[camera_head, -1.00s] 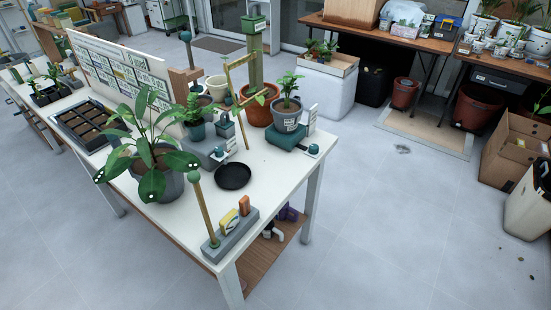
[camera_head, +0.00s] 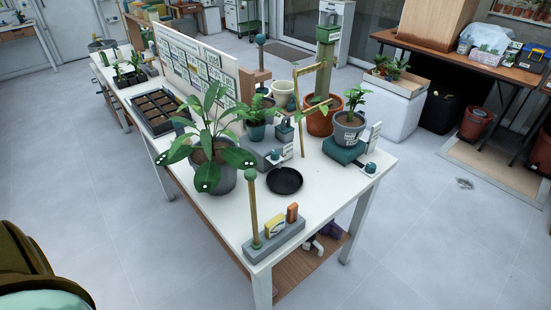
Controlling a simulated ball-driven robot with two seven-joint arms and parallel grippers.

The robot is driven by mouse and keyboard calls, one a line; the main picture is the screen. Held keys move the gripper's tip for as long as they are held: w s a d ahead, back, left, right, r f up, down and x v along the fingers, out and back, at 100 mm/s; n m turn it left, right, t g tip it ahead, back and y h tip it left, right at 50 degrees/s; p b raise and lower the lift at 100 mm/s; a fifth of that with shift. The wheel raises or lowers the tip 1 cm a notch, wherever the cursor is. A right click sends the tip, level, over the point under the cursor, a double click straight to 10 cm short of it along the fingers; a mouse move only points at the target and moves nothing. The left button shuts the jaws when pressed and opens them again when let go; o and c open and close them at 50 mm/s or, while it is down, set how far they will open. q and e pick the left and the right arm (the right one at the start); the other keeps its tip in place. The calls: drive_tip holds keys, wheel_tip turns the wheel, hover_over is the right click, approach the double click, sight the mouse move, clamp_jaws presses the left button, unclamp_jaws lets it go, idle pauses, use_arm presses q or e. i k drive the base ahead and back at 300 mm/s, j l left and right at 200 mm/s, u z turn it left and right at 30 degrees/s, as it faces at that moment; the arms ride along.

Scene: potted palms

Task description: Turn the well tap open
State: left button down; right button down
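I cannot tell for certain which part is the well tap. A small teal knob (camera_head: 370,168) sits on a pale plate at the right end of the white table, beside a teal block (camera_head: 344,151) bearing a grey pot (camera_head: 348,130) with a small plant. A second teal knob (camera_head: 275,155) shows on a grey base (camera_head: 262,160) left of it, partly behind the large leafy plant. Whether either is open or shut is too small to tell. Neither of my grippers is in view.
The white table (camera_head: 225,228) also bears a large plant's grey pot (camera_head: 216,172), a black saucer (camera_head: 285,181), a grey block (camera_head: 273,240) with an upright stick, and a seedling tray (camera_head: 158,110). A dark olive rounded thing (camera_head: 25,262) fills the lower left.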

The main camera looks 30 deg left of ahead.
sight(274, 154)
drive_tip(key=j+z, duration=0.25)
drive_tip(key=j, duration=0.3)
drive_tip(key=j+z, duration=0.2)
drive_tip(key=j, duration=0.4)
drive_tip(key=k+j+z, duration=0.1)
drive_tip(key=j+z, duration=0.15)
drive_tip(key=j, duration=0.3)
